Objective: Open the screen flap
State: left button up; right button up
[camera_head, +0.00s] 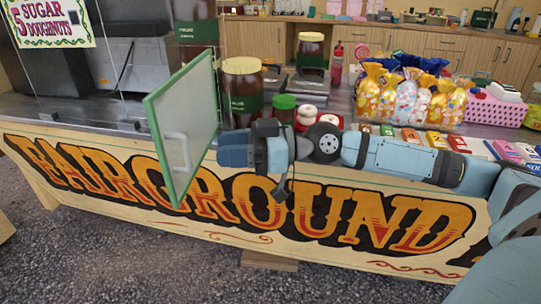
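The screen flap (184,125) is a clear panel in a green frame, left of the middle in the head view. It stands out at an angle from the counter's front, its near edge jutting over the painted board. A pale handle (178,150) shows on its face. My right gripper (228,150) comes in from the right, pointing left, with its tip close beside the flap's right edge. I cannot tell if it touches the flap. Its fingers are too small and turned away to show whether they are open or shut. My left gripper is not in view.
Jars (243,90), sweet bags (405,95), a pink basket (492,108) and small boxes (437,140) crowd the counter behind my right arm. Clear fixed screens (110,70) stand left of the flap. The gravel ground (110,260) in front is free.

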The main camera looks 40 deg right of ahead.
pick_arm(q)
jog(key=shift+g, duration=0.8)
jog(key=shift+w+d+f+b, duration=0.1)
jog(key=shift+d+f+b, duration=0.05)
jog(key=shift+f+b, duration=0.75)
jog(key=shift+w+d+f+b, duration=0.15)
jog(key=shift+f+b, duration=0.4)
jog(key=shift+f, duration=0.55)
pick_arm(e)
jog(key=v, duration=0.7)
jog(key=shift+s+d, duration=0.2)
jog(key=shift+d, duration=0.1)
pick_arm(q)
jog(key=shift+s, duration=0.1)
